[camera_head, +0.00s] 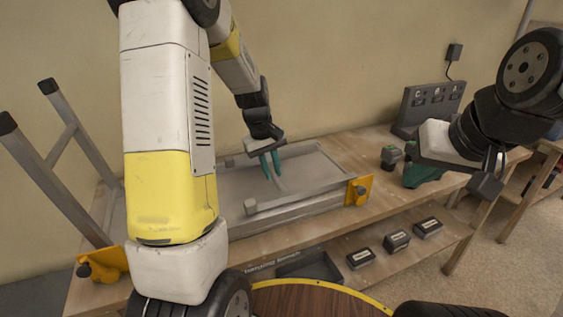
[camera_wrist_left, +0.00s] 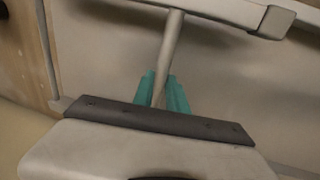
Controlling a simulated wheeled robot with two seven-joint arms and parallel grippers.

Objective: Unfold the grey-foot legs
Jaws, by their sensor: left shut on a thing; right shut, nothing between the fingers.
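A grey folding platform (camera_head: 238,183) lies on the workbench. Its grey-foot legs (camera_head: 300,194) are folded down flat over it, with one grey foot (camera_head: 250,207) at the front left; a grey foot (camera_wrist_left: 277,20) also shows in the left wrist view. My left gripper (camera_head: 271,167) is shut on the rung (camera_wrist_left: 170,50) of these legs, its teal fingers (camera_wrist_left: 164,94) on both sides of it. The black-foot legs (camera_head: 62,185) stand up at the left. My right gripper (camera_head: 440,160) is shut and empty over the bench's right part; its fingertips are hard to make out.
Yellow brackets sit at the platform's right (camera_head: 358,190) and left (camera_head: 102,264) ends. A green tool (camera_head: 422,177) lies beneath my right gripper, partly hidden. A dark charger rack (camera_head: 428,107) stands against the wall. Small dark boxes (camera_head: 397,240) are on the lower shelf.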

